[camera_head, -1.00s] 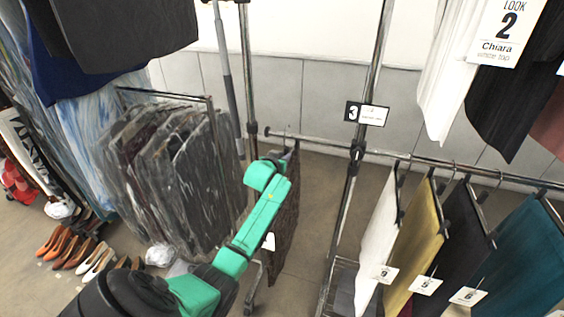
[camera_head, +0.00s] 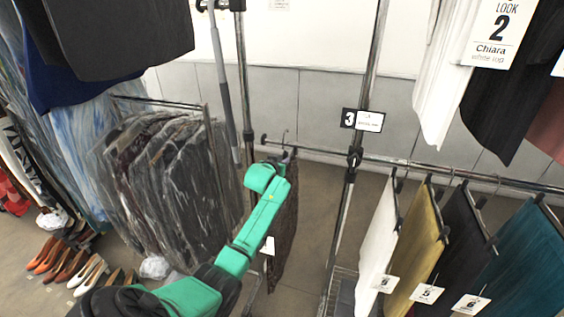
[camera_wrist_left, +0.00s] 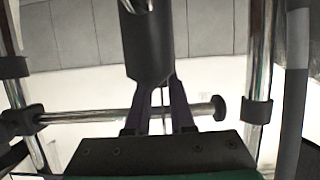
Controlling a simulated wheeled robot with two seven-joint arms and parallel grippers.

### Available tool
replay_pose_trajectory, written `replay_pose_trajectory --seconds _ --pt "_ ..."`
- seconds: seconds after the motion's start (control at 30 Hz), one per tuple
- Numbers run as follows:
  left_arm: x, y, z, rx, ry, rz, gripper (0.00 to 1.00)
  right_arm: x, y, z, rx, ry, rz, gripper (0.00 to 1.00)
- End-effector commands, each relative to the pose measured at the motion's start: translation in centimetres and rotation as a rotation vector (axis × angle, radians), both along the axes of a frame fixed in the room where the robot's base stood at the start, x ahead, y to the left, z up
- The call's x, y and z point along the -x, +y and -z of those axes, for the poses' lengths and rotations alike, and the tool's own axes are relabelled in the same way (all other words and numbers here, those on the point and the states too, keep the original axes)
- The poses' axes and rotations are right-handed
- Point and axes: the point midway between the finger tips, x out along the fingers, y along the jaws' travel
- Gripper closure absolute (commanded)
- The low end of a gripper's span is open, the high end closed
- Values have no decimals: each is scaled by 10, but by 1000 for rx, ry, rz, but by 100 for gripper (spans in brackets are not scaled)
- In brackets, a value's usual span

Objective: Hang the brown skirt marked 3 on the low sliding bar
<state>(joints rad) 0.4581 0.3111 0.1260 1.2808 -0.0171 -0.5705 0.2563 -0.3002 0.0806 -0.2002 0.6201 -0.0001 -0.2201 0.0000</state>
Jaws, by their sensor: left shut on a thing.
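The brown skirt (camera_head: 285,235) hangs upright below my left gripper, partly behind my green arm. A white tag (camera_head: 268,246) shows at its edge, its number unreadable. My left gripper (camera_head: 288,156) is shut on the skirt's hanger near the free left end of the low bar (camera_head: 318,152). The hanger hook (camera_head: 285,137) shows at bar height, its top above the bar; whether it rests on the bar I cannot tell. In the left wrist view my fingers (camera_wrist_left: 160,112) meet at a dark cylindrical piece (camera_wrist_left: 148,45), with the bar (camera_wrist_left: 90,116) and its end knob (camera_wrist_left: 220,108) behind.
A sign marked 3 (camera_head: 362,120) is on the upright post (camera_head: 350,185). White, mustard, black and teal garments hang on the bar's right part. Bagged garments (camera_head: 165,175) hang at left, with shoes (camera_head: 70,262) on the floor. The bar's left stretch looks clear.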

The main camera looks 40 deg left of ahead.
Motion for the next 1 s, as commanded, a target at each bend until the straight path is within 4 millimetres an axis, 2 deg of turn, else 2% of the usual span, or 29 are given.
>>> replay_pose_trajectory --seconds 1.0 --pt "0 0 30 -1 -3 0 100 0 0 21 0 0 1 50"
